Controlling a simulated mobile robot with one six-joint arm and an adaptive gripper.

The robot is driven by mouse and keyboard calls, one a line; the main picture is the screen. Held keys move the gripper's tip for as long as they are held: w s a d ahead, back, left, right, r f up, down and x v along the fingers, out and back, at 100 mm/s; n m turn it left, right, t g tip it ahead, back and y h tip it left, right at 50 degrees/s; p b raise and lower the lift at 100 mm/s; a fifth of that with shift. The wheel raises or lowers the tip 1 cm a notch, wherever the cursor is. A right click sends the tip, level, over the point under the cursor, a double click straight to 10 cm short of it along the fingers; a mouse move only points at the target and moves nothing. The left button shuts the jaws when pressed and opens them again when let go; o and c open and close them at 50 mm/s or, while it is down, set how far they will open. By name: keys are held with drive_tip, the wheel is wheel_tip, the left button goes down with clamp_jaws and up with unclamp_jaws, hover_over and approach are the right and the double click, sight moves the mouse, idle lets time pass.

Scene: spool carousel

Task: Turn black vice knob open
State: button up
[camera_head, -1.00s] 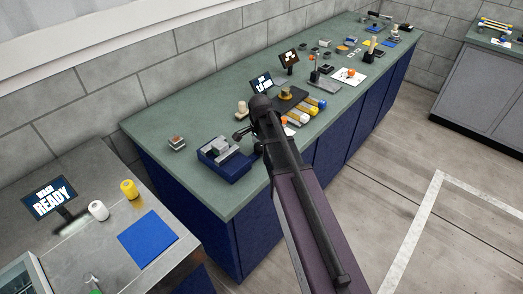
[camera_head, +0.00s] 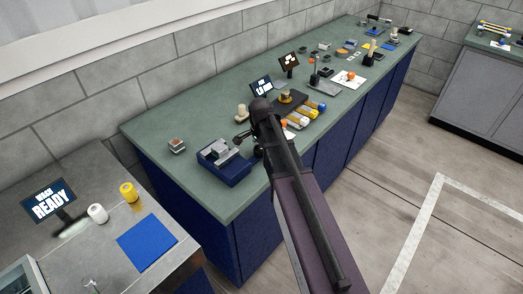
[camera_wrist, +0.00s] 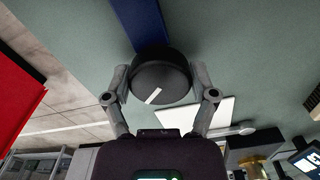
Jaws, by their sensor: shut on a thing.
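The black vice knob (camera_wrist: 162,80) is a round disc with a white mark line on its face, and the line slants from lower left to upper right. My gripper (camera_wrist: 161,85) has one finger on each side of the knob and is shut on it. In the head view, the blue vice (camera_head: 227,168) with its grey jaws stands on the green bench top at the near left end. My gripper (camera_head: 244,141) is at its right side there. The knob is hard to make out in that view. The vice's blue body also shows above the knob in the wrist view (camera_wrist: 139,20).
A small block (camera_head: 177,146) lies left of the vice. A cream spool (camera_head: 242,111), a screen (camera_head: 261,86) and coloured spools (camera_head: 311,112) stand close beyond my gripper. A white plate (camera_wrist: 216,112) shows right of the knob.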

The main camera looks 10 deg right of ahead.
drive_tip(key=shift+w+a+n, duration=0.1)
drive_tip(key=shift+n, duration=1.2)
drive_tip(key=n, duration=1.1)
drive_tip(key=shift+n, duration=0.3)
drive_tip(key=n, duration=0.3)
drive_tip(key=shift+n, duration=0.3)
drive_tip(key=n, duration=0.3)
drive_tip(key=shift+n, duration=0.4)
drive_tip(key=n, duration=0.6)
drive_tip(key=shift+d, duration=0.25)
